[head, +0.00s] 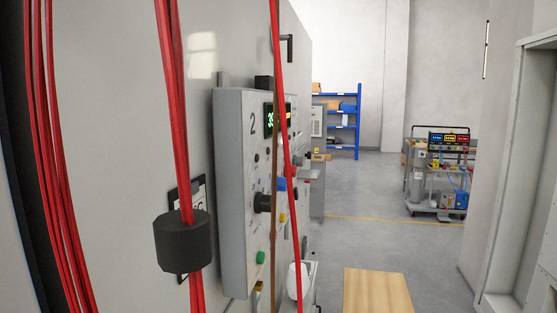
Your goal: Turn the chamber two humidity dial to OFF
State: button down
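A grey control box (232,190) marked with a "2" is mounted on the large pale chamber wall. Its front is seen at a steep angle. It has a small lit green display (270,120), a black dial (262,202) at mid-height and a green button (261,257) low down. The dial's labels and pointer setting are too small and oblique to read, so I cannot tell whether it is the humidity dial. Red and brown cables hide part of the panel. My gripper is not in view.
Red cables (172,110) hang close in front; a black cylinder (182,242) surrounds one bundle. A wooden top (378,291) is at lower centre-right. A blue shelf (345,122) and an instrument cart (437,175) stand farther back. The grey floor between is open.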

aim_at(281, 183)
jog(key=k, duration=1.25)
jog(key=z, duration=0.4)
jog(key=i, duration=1.6)
jog(key=u, duration=0.7)
